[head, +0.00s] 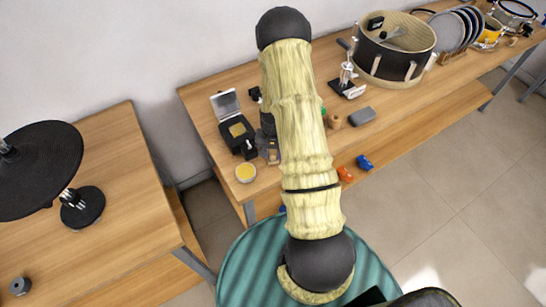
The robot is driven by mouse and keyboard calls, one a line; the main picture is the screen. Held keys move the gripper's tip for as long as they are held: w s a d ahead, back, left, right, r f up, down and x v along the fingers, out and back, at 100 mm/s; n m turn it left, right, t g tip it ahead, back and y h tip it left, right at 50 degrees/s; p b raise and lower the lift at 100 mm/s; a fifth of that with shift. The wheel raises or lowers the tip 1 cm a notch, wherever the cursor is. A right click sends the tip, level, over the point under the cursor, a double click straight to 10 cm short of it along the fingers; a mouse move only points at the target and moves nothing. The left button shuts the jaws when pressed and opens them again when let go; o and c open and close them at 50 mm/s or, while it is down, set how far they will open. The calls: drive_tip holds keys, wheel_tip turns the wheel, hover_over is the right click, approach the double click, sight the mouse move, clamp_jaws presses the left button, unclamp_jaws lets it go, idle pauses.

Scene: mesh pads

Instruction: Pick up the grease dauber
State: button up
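I cannot make out a grease dauber for certain. A small round tin with yellow contents (245,173) sits near the front left corner of the long bench. Behind it is an open black case (238,134) with its lid up and a yellowish pad inside. My arm, in a pale shaggy sleeve, crosses the middle of the view and hides part of the bench. A dark and grey part, seemingly my gripper (269,151), shows at the arm's left edge, just right of the case and tin. Its fingers are too small and covered to read.
The long bench (445,80) carries a grey block (362,116), a metal stand (347,78), a drum shell (395,50) and racked discs (447,32). A second table (110,150) with a black pad is left, across a gap.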

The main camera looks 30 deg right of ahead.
sight(273, 152)
clamp_jaws()
wheel_tip(273, 152, up, 10)
drive_tip(key=shift+r+b, duration=0.1)
drive_tip(key=shift+b, duration=1)
drive_tip(key=shift+c, duration=0.8)
unclamp_jaws()
drive_tip(key=shift+c, duration=1.1)
